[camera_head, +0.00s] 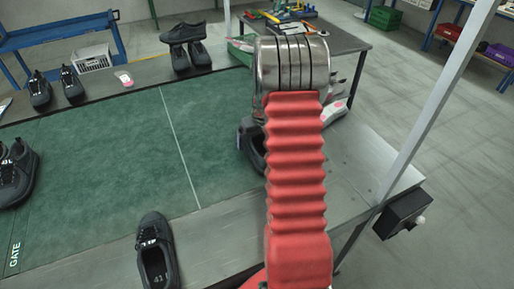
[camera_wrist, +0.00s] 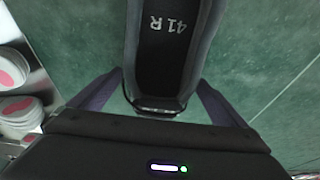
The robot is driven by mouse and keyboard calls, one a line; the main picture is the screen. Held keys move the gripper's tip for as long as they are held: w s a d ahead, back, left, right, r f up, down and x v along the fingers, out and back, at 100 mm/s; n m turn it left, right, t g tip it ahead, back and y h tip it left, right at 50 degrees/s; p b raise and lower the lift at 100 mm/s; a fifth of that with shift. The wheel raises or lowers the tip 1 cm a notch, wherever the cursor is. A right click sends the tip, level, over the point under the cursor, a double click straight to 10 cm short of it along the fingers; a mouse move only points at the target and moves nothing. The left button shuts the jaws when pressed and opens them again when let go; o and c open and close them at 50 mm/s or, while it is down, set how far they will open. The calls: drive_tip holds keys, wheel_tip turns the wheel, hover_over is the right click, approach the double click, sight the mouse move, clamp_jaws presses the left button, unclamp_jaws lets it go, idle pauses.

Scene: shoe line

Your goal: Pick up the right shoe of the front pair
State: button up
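A dark shoe marked "41 R" on its insole (camera_wrist: 165,45) fills the top middle of the wrist view, its rounded heel towards me. My gripper (camera_wrist: 160,85) has one purple finger on each side of it near the heel. The fingertips meet the shoe's sides in the picture, and I cannot tell whether they press on it. In the head view this shoe (camera_head: 254,150) is mostly hidden behind my red-sleeved arm, over the green mat. Another dark shoe marked 41 (camera_head: 157,252) stands on the grey front border, apart from my gripper.
The green mat (camera_head: 110,160) has free room left of my gripper. More dark shoes stand at the left (camera_head: 17,175) and along the back border (camera_head: 187,45). A metal post (camera_head: 430,110) rises at the right. A tool table (camera_head: 335,40) stands behind.

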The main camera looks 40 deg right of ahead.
drive_tip(key=c, duration=1.4)
drive_tip(key=shift+r, duration=0.15)
drive_tip(key=shift+c, duration=0.2)
wheel_tip(320, 180, up, 10)
drive_tip(key=shift+f, duration=0.1)
